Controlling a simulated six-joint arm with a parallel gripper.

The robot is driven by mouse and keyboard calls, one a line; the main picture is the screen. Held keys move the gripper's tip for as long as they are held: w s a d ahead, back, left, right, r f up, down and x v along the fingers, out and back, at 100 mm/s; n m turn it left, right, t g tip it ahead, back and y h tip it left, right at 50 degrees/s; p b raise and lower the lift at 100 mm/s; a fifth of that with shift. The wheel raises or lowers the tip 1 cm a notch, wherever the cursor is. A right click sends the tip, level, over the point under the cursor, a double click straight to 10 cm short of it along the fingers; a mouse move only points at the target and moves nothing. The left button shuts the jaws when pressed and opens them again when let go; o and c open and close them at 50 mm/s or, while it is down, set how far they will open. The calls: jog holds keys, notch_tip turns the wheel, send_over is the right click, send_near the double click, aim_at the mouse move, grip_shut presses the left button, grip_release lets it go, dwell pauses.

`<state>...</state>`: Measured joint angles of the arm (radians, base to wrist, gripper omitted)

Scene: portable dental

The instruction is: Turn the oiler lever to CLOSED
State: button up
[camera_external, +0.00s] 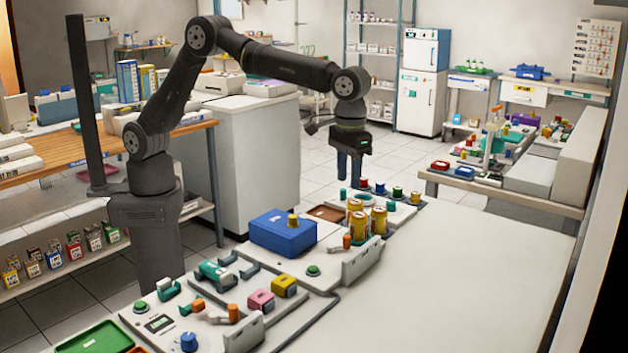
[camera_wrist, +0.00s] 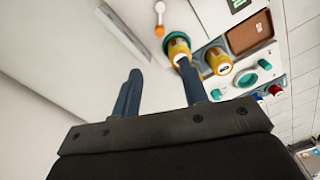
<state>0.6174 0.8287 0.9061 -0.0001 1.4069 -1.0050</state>
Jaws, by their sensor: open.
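My gripper (camera_external: 349,172) points down above the far part of the bench, its two blue-grey fingers apart and empty. In the wrist view the open fingers (camera_wrist: 160,75) have only bare pale surface between their tips. An orange-tipped lever (camera_external: 347,241) stands by a grey upright plate on the near side of yellow canisters (camera_external: 378,220). An orange-ended lever also shows in the wrist view (camera_wrist: 159,29), beyond the fingertips. A second orange lever (camera_external: 233,313) is on the nearer panel. I cannot read any OPEN or CLOSED marking, so which lever is the oiler's is unclear.
A blue box (camera_external: 283,236) with a yellow knob sits left of the canisters. A brown tray (camera_external: 327,213) and several coloured knobs (camera_external: 381,188) lie around them. In the wrist view a yellow canister (camera_wrist: 178,48) is close to the right finger. The white tabletop (camera_external: 470,275) at right is clear.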

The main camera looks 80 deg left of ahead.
aim_at(346, 237)
notch_tip(346, 237, down, 16)
jog(key=shift+f, duration=0.1)
dwell(0.4)
grip_shut()
